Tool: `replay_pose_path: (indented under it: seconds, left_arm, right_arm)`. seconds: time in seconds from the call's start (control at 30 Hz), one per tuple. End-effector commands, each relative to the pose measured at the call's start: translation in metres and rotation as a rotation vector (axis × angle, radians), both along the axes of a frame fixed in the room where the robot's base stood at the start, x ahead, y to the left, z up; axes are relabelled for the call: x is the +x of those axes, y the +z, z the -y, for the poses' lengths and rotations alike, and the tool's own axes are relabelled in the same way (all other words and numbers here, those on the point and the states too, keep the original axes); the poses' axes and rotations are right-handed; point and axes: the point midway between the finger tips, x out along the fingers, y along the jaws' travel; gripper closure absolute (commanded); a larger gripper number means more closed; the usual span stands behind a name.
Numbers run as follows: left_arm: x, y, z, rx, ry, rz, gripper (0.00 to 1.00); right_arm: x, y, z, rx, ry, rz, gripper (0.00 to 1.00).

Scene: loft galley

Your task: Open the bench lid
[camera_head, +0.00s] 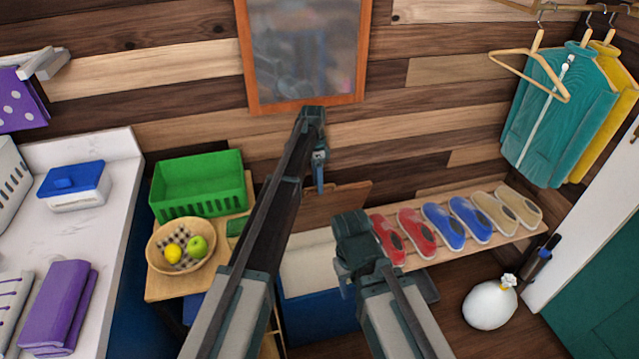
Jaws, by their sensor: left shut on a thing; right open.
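The bench (318,322) is a blue box below the mirror, with a pale inside showing. Its wooden lid (345,200) stands raised and tilted back toward the wall. My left gripper (319,188) is shut at the lid's upper edge, apparently on the lid; the exact contact is small and hard to see. My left arm covers the left part of the lid and bench. My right gripper (346,290) is open, low in front of the bench's right side, and mostly hidden by my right arm.
A shoe shelf (450,248) with several shoes stands right of the bench, with a white sack (490,303) on the floor. Left are a green basket (200,185), a fruit bowl (160,262) and a white counter (105,240). A mirror (303,50) hangs above.

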Motion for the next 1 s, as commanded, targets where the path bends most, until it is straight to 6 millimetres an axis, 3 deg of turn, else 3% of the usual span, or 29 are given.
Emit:
replay_pose_path:
  seconds: [0.67,1.0]
  left_arm:
    - [-0.004,0.003,0.002,-0.003,-0.003,-0.001,0.55]
    - [0.001,0.027,0.001,-0.003,-0.003,-0.001,0.55]
  right_arm:
    - [0.000,0.003,0.000,0.000,0.000,0.000,0.50]
    - [0.000,0.027,0.000,0.000,0.000,0.000,0.50]
